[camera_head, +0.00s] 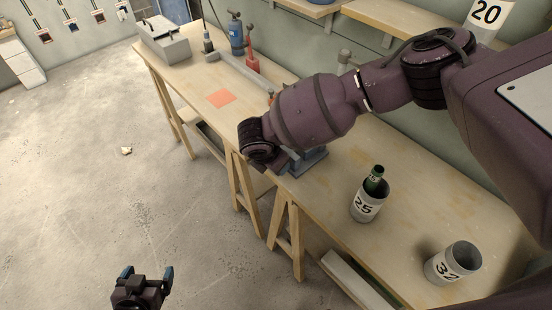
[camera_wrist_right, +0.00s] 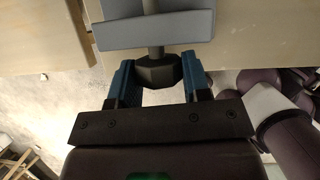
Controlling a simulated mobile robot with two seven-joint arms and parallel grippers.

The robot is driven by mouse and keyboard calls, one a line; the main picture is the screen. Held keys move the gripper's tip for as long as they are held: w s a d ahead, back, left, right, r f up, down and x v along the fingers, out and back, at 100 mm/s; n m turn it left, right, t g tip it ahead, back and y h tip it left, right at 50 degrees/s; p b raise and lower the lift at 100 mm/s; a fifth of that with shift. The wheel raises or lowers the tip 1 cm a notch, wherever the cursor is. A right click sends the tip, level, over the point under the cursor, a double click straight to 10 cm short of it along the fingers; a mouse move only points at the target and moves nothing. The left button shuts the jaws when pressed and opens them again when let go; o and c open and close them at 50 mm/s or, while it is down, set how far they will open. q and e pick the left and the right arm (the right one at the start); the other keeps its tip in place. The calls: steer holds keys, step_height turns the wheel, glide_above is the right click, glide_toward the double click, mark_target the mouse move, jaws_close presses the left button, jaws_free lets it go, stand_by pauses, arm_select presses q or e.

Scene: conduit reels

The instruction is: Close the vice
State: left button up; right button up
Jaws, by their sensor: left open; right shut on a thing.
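The blue-grey vice (camera_head: 312,160) stands at the front edge of the workbench, largely hidden behind my right arm in the head view. In the right wrist view, the vice's grey-blue body (camera_wrist_right: 155,28) is at the top, with a screw shaft running down to a dark faceted knob (camera_wrist_right: 155,72). My right gripper (camera_wrist_right: 159,78) is shut on that knob, one blue finger on each side. How far apart the vice jaws are cannot be seen. My left gripper (camera_head: 146,280) is open and empty, over the floor at the bottom of the head view.
On the workbench (camera_head: 330,215), a can marked 25 (camera_head: 368,207) holds a green bottle (camera_head: 375,178); a can marked 32 (camera_head: 450,266) stands nearer. An orange sheet (camera_head: 221,98), a blue bottle (camera_head: 236,35) and a grey box (camera_head: 168,45) are farther back. The floor left of the bench is mostly clear.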

steer(key=t+y+p, duration=0.1)
steer(key=t+p, duration=0.1)
steer(key=shift+s+r+p, duration=0.1)
steer(key=shift+r+p, duration=0.05)
steer(key=shift+p, duration=0.2)
arm_select(q)
step_height(320, 180, up, 6)
steer(key=w+p, duration=0.1)
steer(key=shift+w+r+t, duration=0.2)
steer(key=shift+r+t, duration=0.05)
steer(key=shift+t, duration=0.05)
arm_select(e)
steer(key=shift+m+t+y, duration=0.4)
steer(key=shift+t+y, duration=0.3)
steer(key=shift+t, duration=0.1)
steer(key=o, duration=0.9)
arm_select(q)
steer(key=shift+s+f, duration=0.15)
steer(key=shift+s, duration=0.1)
arm_select(e)
steer(key=shift+f, duration=0.2)
steer(key=shift+s+r, duration=0.1)
